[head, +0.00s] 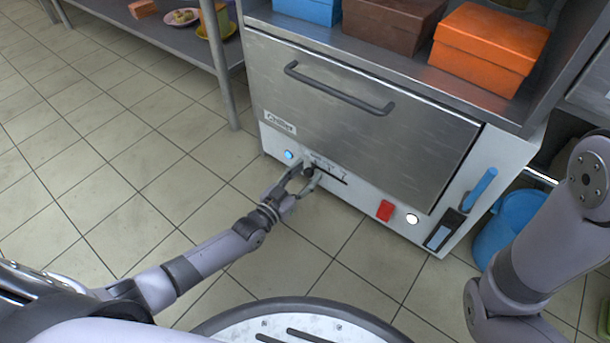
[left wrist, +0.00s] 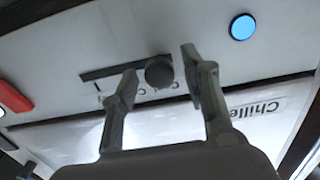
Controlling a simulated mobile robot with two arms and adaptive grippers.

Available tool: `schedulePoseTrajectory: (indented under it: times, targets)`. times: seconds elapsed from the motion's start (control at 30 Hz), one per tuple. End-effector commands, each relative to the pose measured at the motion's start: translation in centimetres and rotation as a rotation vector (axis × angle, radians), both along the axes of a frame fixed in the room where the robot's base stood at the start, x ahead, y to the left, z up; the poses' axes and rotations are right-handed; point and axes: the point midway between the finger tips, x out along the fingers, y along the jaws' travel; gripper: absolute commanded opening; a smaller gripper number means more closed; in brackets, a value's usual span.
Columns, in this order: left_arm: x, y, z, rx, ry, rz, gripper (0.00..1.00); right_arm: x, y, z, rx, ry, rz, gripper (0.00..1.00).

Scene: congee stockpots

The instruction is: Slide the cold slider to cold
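The cold slider is a dark round knob (left wrist: 159,72) on a dark slot (left wrist: 105,75) in the chiller's lower white panel. In the head view the knob shows at the left end of the slot (head: 334,179), partly hidden by my fingers. The marks beside the slot are too small to read surely. My left gripper (head: 308,172) is at the panel with its fingers apart, one on each side of the knob. In the left wrist view the gripper (left wrist: 159,65) shows small gaps between knob and fingers. My right gripper is out of view.
The chiller's steel door (head: 360,120) has a bar handle (head: 338,90). A blue bucket (head: 512,215) stands at right. Floor at left is clear.

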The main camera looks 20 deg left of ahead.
Motion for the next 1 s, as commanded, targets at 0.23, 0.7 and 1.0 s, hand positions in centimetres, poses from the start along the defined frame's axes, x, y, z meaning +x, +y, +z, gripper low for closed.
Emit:
schedulePoseTrajectory:
  times: [0.23, 0.7, 1.0]
  targets:
    - [-0.03, 0.02, -0.03, 0.000, 0.000, 0.000, 0.23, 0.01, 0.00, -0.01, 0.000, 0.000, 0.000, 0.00]
    - [-0.04, 0.04, -0.04, 0.000, 0.000, 0.000, 0.00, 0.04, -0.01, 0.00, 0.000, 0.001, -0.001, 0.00]
    - [-0.05, 0.04, -0.04, 0.000, 0.000, 0.000, 0.00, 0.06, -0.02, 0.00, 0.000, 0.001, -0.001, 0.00]
